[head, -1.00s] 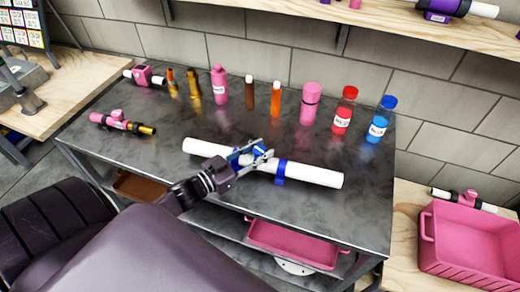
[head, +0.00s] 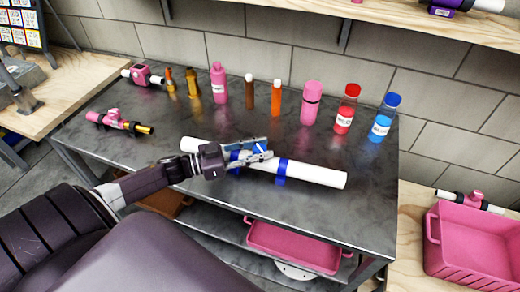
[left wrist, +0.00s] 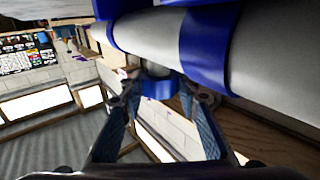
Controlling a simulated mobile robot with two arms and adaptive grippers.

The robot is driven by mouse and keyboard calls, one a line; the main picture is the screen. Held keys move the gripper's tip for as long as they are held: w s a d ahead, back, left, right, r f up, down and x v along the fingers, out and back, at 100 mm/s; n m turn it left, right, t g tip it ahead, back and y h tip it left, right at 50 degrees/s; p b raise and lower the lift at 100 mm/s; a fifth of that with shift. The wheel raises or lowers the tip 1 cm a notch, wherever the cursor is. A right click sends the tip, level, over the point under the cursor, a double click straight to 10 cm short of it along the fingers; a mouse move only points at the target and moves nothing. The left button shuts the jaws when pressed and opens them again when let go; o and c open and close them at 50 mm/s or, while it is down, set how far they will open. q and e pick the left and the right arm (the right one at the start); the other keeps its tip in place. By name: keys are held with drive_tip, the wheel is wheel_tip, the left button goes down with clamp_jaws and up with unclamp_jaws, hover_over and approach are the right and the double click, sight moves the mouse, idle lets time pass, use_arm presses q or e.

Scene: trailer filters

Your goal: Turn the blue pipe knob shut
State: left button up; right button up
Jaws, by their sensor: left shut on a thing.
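The white pipe (head: 320,175) with blue bands (head: 281,172) lies across the front middle of the grey metal table. The blue knob (head: 261,148) is at its left-middle part, largely covered by my left gripper (head: 262,151). In the left wrist view the blue knob (left wrist: 157,88) sits between the two fingertips of my left gripper (left wrist: 158,92), just under the pipe (left wrist: 150,38). The left gripper is shut on the knob, its fingers lying roughly along the pipe in the head view. My right gripper is not in view.
Several bottles, including a red one (head: 346,110) and a blue one (head: 384,120), stand along the table's back. A pink-and-gold pipe fitting (head: 118,121) lies at the left. A pink crate (head: 470,245) stands at the right. The table (head: 350,225) is clear right of the pipe.

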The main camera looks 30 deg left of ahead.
use_arm(q)
drive_tip(key=o, duration=1.2)
drive_tip(key=shift+d, duration=0.1)
drive_tip(key=shift+s, duration=0.1)
drive_tip(key=v, duration=1.2)
